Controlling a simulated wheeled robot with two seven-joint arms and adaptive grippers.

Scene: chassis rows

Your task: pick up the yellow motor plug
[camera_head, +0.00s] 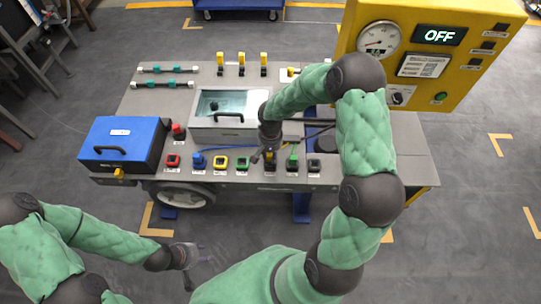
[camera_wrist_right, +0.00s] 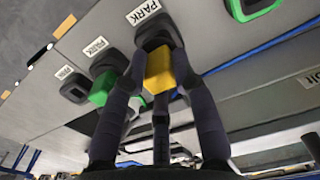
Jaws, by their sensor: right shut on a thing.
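The yellow motor plug (camera_wrist_right: 158,72) is a small yellow block at a dark socket labelled PARK in the right wrist view. My right gripper (camera_wrist_right: 160,85) has a dark finger on each side of it and is shut on it. I cannot tell whether the plug is still seated in the socket. In the head view my right gripper (camera_head: 267,154) reaches down to the bench's front row and partly hides the plug. My left gripper (camera_head: 194,262) is low at the left, in front of the bench over the floor, with its fingers apart and empty.
The grey bench (camera_head: 225,178) carries a front row of red, blue, yellow and green sockets and plugs. A blue box (camera_head: 122,140) stands at its left and a clear-lidded case (camera_head: 230,108) in the middle. A yellow gauge panel (camera_head: 430,55) reading OFF stands behind right.

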